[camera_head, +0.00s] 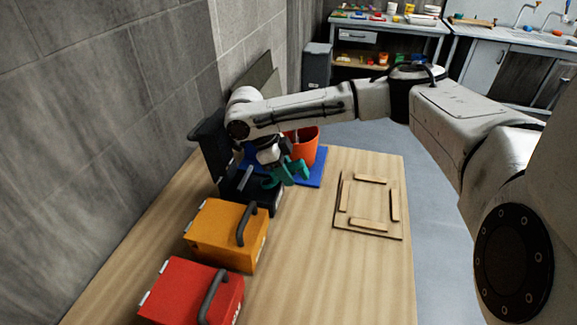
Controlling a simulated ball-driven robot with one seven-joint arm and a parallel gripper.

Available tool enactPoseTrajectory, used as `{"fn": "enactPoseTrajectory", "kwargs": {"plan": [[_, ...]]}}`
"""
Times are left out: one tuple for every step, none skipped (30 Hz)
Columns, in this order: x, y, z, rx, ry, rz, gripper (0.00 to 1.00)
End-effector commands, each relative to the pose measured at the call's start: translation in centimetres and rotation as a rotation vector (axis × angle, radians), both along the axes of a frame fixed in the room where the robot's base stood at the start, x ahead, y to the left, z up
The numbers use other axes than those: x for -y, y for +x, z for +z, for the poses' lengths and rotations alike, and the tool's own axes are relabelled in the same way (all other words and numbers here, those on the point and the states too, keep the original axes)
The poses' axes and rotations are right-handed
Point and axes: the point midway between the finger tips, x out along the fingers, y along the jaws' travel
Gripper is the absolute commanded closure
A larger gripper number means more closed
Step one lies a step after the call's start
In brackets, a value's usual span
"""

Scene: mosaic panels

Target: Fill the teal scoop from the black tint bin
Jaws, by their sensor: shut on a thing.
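The teal scoop (291,171) is in my gripper (272,162), at the front right edge of the black tint bin. My gripper is shut on the scoop; its fingertips are partly hidden by the wrist and the scoop. The black tint bin (262,194) stands on the table near the wall, with its lid (211,146) raised at the back left. The inside of the bin is mostly hidden by my gripper, so I cannot tell whether the scoop holds anything.
An orange bucket (306,150) stands on a blue mat (316,178) behind the scoop. Closed orange (217,225) and red (180,285) bins stand in front of the black one. A wooden frame panel (368,229) lies to the right. The table's front middle is clear.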

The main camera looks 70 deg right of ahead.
Motion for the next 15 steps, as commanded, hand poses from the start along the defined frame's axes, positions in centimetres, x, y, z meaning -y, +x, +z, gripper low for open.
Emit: {"fn": "enactPoseTrajectory", "kwargs": {"plan": [[0.0, 0.0, -0.9, 0.000, 0.000, 0.000, 0.99], [0.0, 0.0, -1.1, 0.000, 0.000, 0.000, 0.99], [0.0, 0.0, -1.5, 0.000, -0.001, 0.000, 0.99], [0.0, 0.0, -1.7, -0.001, -0.001, 0.000, 0.99], [0.0, 0.0, -2.0, -0.001, -0.001, 0.000, 0.99], [0.0, 0.0, -2.3, -0.001, -0.001, 0.000, 0.99], [0.0, 0.0, -2.5, -0.001, -0.001, 0.000, 0.99], [0.0, 0.0, -2.6, 0.001, -0.001, 0.000, 0.99], [0.0, 0.4, -2.5, 0.009, 0.001, 0.000, 0.99], [0.0, 0.6, -2.5, 0.013, 0.003, 0.000, 0.99], [-0.1, 0.7, -2.5, 0.017, 0.005, 0.000, 0.99], [-0.1, 1.0, -2.5, 0.024, 0.006, -0.001, 0.99], [-0.1, 1.2, -2.5, 0.028, 0.007, -0.001, 0.99], [-0.1, 1.4, -2.6, 0.033, 0.008, -0.001, 0.99], [-0.2, 1.7, -2.6, 0.040, 0.009, 0.000, 0.99]]}}
